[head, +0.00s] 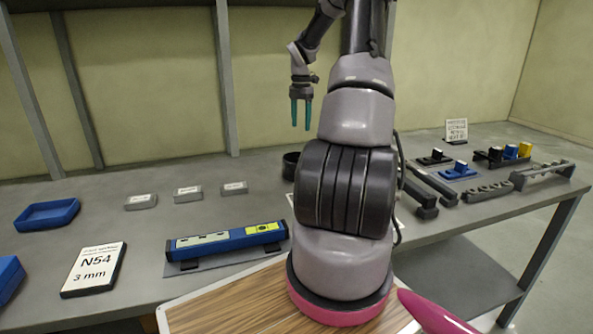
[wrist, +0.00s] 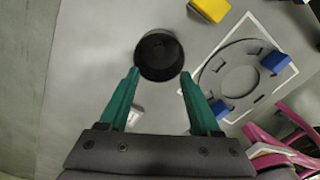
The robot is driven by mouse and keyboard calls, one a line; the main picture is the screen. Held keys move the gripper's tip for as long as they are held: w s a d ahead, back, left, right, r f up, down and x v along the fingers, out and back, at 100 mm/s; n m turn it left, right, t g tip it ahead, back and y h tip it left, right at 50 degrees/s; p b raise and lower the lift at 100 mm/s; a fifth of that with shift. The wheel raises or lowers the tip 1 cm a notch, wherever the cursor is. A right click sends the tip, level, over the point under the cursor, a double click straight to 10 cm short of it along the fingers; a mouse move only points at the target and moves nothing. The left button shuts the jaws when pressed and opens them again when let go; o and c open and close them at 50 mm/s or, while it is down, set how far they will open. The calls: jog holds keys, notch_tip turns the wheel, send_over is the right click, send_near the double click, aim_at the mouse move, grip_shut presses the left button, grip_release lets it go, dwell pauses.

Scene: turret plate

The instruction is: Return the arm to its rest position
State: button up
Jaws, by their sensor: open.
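My gripper (head: 301,108) hangs in the air above the bench, left of my upper arm in the head view. Its two teal fingers point down, apart, with nothing between them. In the wrist view my gripper (wrist: 160,74) is open over a black round cup (wrist: 159,55), which looks well below the fingertips. The same dark cup (head: 290,166) shows in the head view, partly hidden behind my arm. In the wrist view a grey ring-shaped plate (wrist: 214,74) lies in a white outline at the right, with blue blocks (wrist: 275,61) on it.
Dark racks (head: 485,191) and coloured parts stand at the right. A yellow block (wrist: 210,9) shows in the wrist view.

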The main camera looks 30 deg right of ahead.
jog(key=shift+r, duration=1.1)
jog(key=s+a+r+m+t, duration=0.1)
jog(key=s+a+r+m, duration=0.35)
jog(key=a, duration=0.25)
jog(key=s+a+r+m+t+h, duration=0.1)
jog(key=s+a+r+m, duration=0.2)
jog(key=a+r, duration=0.3)
jog(key=s+a+r+m+t, duration=0.1)
jog(key=s+a+r+m, duration=0.3)
jog(key=a, duration=0.3)
jog(key=s+a+r+m+t+y, duration=0.1)
jog(key=s+a+r+m+t, duration=0.1)
jog(key=s+a+m, duration=0.3)
jog(key=s+a+r+m+t+y, duration=0.2)
jog(key=s+a+m, duration=0.4)
jog(key=s, duration=0.6)
jog(key=shift+s+r+m, duration=0.2)
jog(key=shift+r+m, duration=0.25)
jog(key=shift+m, duration=0.8)
